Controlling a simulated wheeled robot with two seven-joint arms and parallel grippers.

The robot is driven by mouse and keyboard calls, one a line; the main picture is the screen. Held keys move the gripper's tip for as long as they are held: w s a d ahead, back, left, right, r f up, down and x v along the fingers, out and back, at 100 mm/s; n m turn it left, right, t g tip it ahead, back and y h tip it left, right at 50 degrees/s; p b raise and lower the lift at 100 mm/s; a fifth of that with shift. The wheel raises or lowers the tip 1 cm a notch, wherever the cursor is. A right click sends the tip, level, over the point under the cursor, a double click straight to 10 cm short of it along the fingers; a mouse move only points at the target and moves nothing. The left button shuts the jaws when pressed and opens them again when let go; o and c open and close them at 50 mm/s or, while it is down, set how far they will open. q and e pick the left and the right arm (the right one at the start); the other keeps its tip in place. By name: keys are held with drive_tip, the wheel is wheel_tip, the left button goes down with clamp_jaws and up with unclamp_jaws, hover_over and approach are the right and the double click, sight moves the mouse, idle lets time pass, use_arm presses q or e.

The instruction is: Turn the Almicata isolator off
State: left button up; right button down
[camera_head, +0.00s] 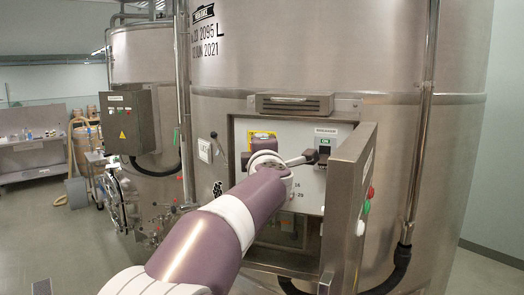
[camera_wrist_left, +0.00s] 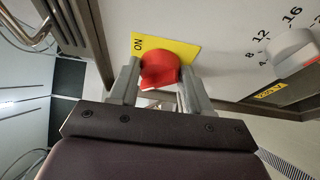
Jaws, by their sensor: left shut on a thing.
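The isolator is a red rotary knob (camera_wrist_left: 158,68) on a yellow plate (camera_wrist_left: 188,46) in the left wrist view. My left gripper (camera_wrist_left: 161,88) is shut on the knob, with one grey finger on each side. The knob and fingertips are hidden there behind my wrist. I cannot read the name Almicata. My right gripper is not in view.
The panel sits in a box on a large steel vat (camera_head: 350,65). The box's open steel door (camera_head: 348,185), with buttons on it, stands right of my arm. A white dial (camera_wrist_left: 291,48) with numbers is beside the knob. A second switch (camera_head: 323,150) has a green ON label.

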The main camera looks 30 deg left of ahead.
use_arm(q)
drive_tip(key=o, duration=1)
drive_tip(key=shift+a, duration=0.1)
drive_tip(key=shift+o, duration=0.2)
drive_tip(key=shift+s, duration=0.1)
drive_tip(key=b+v, duration=0.4)
drive_tip(key=v, duration=0.8)
drive_tip(key=shift+s, duration=0.15)
drive_tip(key=shift+s+d, duration=0.1)
drive_tip(key=shift+d, duration=0.15)
